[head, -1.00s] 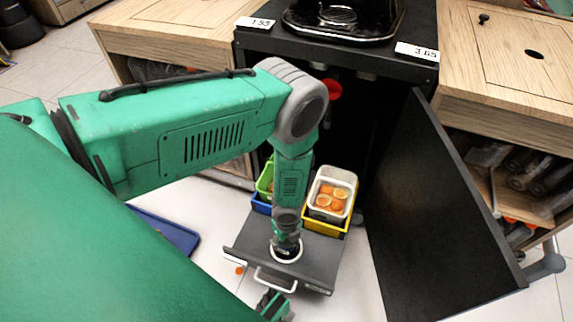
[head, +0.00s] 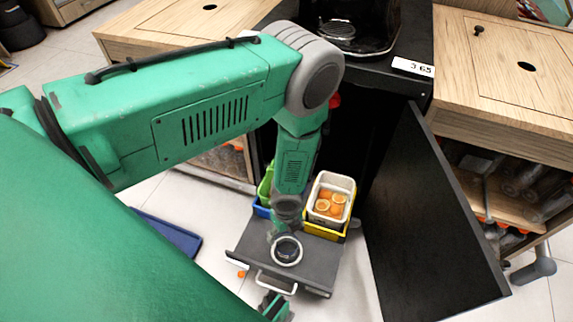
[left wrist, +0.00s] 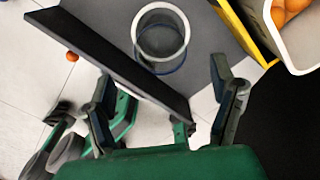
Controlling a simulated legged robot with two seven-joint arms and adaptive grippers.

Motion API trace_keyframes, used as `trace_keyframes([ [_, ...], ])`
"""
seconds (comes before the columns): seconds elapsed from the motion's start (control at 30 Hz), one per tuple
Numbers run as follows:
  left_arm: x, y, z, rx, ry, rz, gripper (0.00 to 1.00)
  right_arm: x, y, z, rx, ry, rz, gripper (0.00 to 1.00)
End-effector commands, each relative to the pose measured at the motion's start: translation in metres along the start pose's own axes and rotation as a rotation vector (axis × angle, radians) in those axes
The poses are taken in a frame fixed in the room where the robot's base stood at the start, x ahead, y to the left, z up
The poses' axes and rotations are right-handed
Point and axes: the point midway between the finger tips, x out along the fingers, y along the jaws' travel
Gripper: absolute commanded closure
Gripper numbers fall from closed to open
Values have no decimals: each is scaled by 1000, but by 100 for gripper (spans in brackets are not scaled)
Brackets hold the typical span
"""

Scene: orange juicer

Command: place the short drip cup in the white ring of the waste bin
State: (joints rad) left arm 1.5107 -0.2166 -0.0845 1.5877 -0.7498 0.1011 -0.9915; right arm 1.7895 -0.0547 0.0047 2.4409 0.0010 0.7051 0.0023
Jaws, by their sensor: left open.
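The waste bin (head: 246,248) is a dark grey pulled-out drawer with a white handle at its front. Its white ring (head: 297,262) is set in the top; it also shows in the left wrist view (left wrist: 137,30). The short drip cup (head: 287,248) looks clear with a bluish edge and is at the ring; in the left wrist view (left wrist: 160,66) it overlaps the ring. I cannot tell whether it sits fully down.
Behind the bin stand a yellow crate (head: 325,233) with a white tub of oranges (head: 345,186), and green and blue crates (head: 262,211). A black cabinet door (head: 430,215) hangs open at right. A blue tray (head: 170,233) lies on the floor at left.

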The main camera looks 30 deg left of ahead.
Motion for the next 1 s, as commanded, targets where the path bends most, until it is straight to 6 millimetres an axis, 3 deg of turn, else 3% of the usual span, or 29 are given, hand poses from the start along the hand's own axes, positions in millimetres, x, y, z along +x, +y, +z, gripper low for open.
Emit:
trace_keyframes([
  [0.03,-12,0,0,1,0,-1,22,-6,0,0,0,0,0,60],
  [0.2,-28,0,0,1,1,0,22,-11,0,-1,0,0,0,60],
  [0.47,-31,2,-1,-8,3,1,22,-11,0,-1,0,0,0,60],
  [0.57,-35,12,-4,-108,21,4,22,-11,0,0,0,0,0,60],
  [0.73,-62,61,-17,-612,86,15,22,-11,0,0,0,0,0,60],
  [0.9,-106,115,-26,-1252,102,7,22,-11,0,-1,0,0,0,60],
  [1.0,-131,142,-26,-1551,82,-13,22,-11,0,-1,0,0,0,60],
])
